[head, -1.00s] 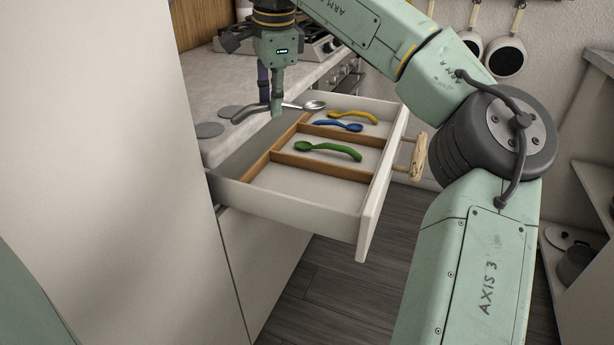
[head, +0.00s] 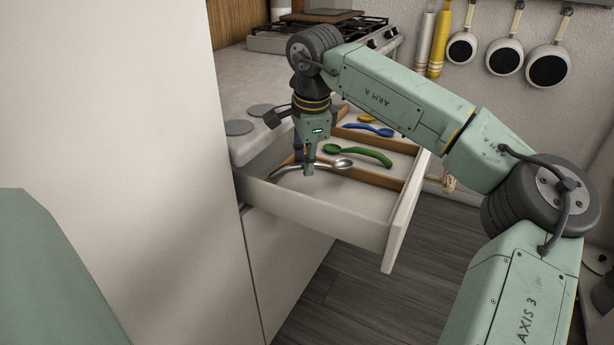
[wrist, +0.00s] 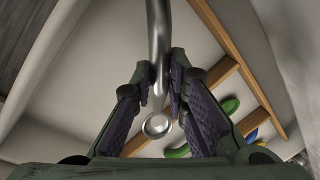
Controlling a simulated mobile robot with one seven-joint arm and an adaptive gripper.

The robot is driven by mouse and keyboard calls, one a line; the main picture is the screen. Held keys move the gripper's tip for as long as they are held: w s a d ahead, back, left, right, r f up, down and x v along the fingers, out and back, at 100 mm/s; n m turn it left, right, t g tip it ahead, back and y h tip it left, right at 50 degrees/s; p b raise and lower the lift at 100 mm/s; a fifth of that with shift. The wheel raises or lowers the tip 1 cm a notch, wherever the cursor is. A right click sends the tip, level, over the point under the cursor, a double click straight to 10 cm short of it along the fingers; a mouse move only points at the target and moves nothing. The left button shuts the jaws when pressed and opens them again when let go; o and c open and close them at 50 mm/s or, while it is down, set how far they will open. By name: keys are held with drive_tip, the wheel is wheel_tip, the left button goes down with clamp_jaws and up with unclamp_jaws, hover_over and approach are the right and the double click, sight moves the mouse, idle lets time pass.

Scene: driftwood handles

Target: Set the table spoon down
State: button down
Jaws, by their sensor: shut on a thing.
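My gripper (head: 308,170) is shut on the table spoon (head: 342,164), a silver metal spoon with a curved handle. In the head view the spoon lies crosswise in the jaws, over the near part of the open drawer (head: 315,217), bowl to the right and handle to the left. In the wrist view the spoon's handle (wrist: 158,35) runs up from between the fingers and its bowl (wrist: 157,125) shows below them. I cannot tell whether the spoon touches the drawer floor.
A green spoon (head: 365,154) and a blue spoon (head: 368,130) lie in farther compartments behind wooden dividers (head: 384,180). The counter (head: 240,90) with grey discs is at the left. A tall white panel (head: 130,150) stands close on the left.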

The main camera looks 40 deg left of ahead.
sight(307, 192)
drive_tip(key=shift+f, duration=2)
drive_tip(key=shift+f, duration=0.1)
drive_tip(key=c, duration=1.6)
unclamp_jaws()
drive_tip(key=r, duration=0.4)
drive_tip(key=d+r, duration=0.1)
drive_tip(key=r, duration=0.3)
drive_tip(key=s+d+r, duration=0.1)
drive_tip(key=r, duration=0.3)
drive_tip(key=shift+s, duration=0.1)
